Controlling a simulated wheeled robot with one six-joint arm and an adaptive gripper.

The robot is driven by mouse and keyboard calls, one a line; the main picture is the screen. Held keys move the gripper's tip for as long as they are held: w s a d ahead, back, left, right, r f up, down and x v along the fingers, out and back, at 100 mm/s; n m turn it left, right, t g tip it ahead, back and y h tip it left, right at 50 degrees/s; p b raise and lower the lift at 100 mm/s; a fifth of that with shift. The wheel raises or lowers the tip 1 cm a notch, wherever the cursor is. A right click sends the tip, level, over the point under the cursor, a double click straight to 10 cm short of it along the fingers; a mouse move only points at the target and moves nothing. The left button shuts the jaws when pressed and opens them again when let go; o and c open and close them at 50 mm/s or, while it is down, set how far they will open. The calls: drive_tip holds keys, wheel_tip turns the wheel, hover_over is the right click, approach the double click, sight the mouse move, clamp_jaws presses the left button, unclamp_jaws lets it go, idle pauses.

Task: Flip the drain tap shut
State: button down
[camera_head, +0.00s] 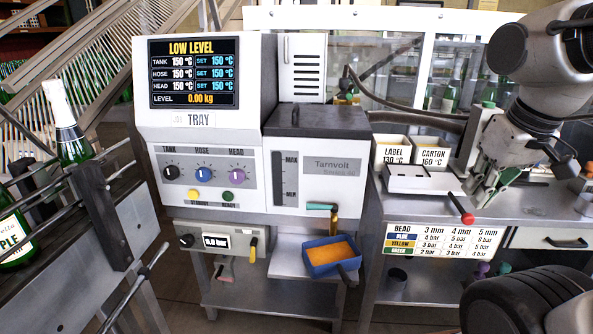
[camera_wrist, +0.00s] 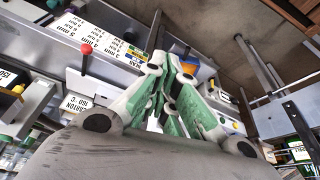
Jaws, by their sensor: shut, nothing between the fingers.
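The drain tap (camera_head: 321,206) is on the lower front of the white melter, under its level gauge. Its teal handle lies level, pointing left, and a brass-coloured part hangs down at its right. I cannot tell whether anything flows from it. A blue tray (camera_head: 318,270) holding orange material sits below the tap; its orange also shows in the wrist view (camera_wrist: 190,67). My gripper (camera_head: 480,200) is well to the right of the tap, above the steel bench and apart from the tap. In the wrist view its green-padded fingers (camera_wrist: 168,70) are shut and empty.
A white block with a red-knobbed lever (camera_head: 466,217) stands on the bench (camera_head: 520,208) close to my gripper. LABEL and CARTON bins (camera_head: 428,152) are behind it. A bead chart (camera_head: 444,242) hangs on the bench front. A conveyor with bottles (camera_head: 72,145) is at left.

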sight(321, 207)
drive_tip(key=w+a+f+n, duration=0.4)
drive_tip(key=w+a+n, duration=0.35)
drive_tip(key=n, duration=0.35)
drive_tip(key=w+a+f+n, duration=0.4)
drive_tip(key=w+a+n, duration=0.2)
drive_tip(key=a+n, duration=0.45)
drive_tip(key=w+a+f+n, duration=0.4)
drive_tip(key=w+a+n, duration=0.25)
drive_tip(key=n, duration=0.65)
drive_tip(key=w+f, duration=0.6)
drive_tip(key=f, duration=0.3)
drive_tip(key=shift+w+f+h, duration=0.3)
drive_tip(key=shift+w+f, duration=0.05)
